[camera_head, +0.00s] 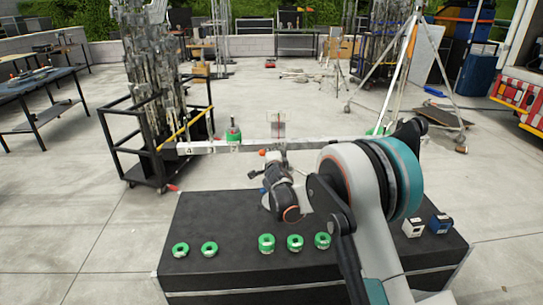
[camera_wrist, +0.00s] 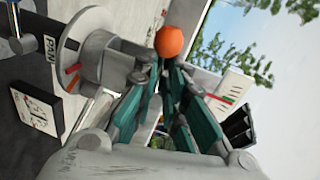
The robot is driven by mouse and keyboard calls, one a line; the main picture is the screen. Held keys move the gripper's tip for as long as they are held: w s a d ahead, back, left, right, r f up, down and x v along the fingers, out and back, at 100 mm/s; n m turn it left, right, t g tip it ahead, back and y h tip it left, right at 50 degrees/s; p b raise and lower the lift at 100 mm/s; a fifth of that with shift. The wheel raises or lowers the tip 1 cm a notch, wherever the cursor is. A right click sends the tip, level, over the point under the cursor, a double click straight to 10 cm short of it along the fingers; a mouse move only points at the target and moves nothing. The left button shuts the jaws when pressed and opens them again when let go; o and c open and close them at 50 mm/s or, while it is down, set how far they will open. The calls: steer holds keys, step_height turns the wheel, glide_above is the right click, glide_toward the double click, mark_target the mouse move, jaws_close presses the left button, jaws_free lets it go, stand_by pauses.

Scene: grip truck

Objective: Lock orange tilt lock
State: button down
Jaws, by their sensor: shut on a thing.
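The orange tilt lock is a round orange knob (camera_wrist: 170,41) at the upper middle of the wrist view. The teal fingers of my gripper (camera_wrist: 167,63) come together right at it and are shut on it, with most of the ball showing beyond the tips. In the head view the orange knob (camera_head: 262,153) is a small dot just below the long white beam (camera_head: 222,147), and my gripper is small and mostly hidden by my own arm. A grey round part marked PAN (camera_wrist: 72,46) is left of the fingers in the wrist view. The knob's stem is hidden.
A black case (camera_head: 225,223) stands below my arm. Several green tape rolls (camera_head: 295,242) and two small boxes (camera_head: 412,228) lie on it. A black cart (camera_head: 158,160) stands left, a tripod (camera_head: 400,80) back right. Open concrete floor lies around.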

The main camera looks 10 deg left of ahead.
steer(key=shift+d+m, duration=0.45)
steer(key=shift+m, duration=0.05)
steer(key=c, duration=1.8)
jaws_free()
steer(key=shift+o, duration=0.6)
steer(key=shift+w+d+r, duration=0.1)
steer(key=shift+d, duration=0.15)
steer(key=v, duration=1.2)
steer(key=shift+a, duration=0.15)
